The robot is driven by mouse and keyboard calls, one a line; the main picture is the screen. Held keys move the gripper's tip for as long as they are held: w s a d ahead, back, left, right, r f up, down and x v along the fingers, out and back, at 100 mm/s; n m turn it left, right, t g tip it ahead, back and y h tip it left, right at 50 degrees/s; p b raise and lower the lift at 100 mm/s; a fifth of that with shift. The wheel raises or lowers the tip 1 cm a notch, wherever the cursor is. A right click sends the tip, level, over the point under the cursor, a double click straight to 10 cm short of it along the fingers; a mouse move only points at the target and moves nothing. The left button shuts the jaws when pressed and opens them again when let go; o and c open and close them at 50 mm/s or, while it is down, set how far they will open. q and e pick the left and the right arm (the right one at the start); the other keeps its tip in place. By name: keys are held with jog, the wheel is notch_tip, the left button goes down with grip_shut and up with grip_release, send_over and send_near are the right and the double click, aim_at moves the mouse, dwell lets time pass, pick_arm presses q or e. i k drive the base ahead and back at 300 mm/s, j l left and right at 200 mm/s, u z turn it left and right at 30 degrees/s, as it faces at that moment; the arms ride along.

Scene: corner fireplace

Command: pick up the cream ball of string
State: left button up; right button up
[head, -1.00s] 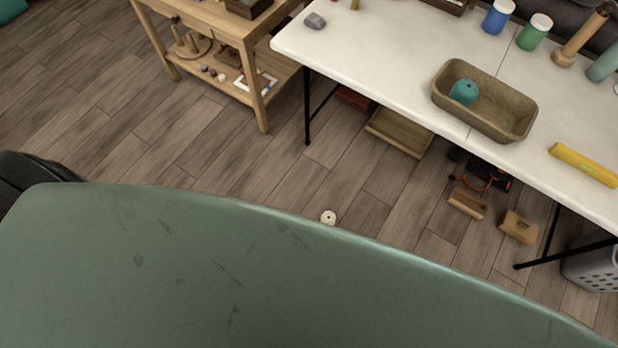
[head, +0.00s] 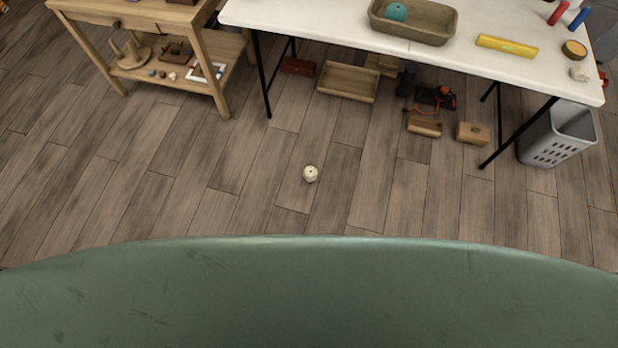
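The cream ball of string (head: 310,174) lies on the wooden floor near the middle of the head view. It is small and round with a dark spot on top. It is in full view, beyond the curved green edge of my own body at the bottom. Neither of my grippers shows in the view.
A white table (head: 340,27) on thin black legs stands behind the ball. Under it are a wooden tray (head: 348,83), wooden blocks (head: 472,133) and a grey basket (head: 556,137). A wooden shelf table (head: 215,62) stands at the back left. The floor around the ball is clear.

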aim_at(310, 173)
jog(key=i+j+z, duration=0.2)
jog(key=i+j, duration=0.25)
jog(key=i+j+z, duration=0.2)
jog(key=i+j, duration=0.25)
jog(key=i+j+z, duration=0.15)
jog(key=i+j, duration=0.25)
jog(key=j, duration=0.25)
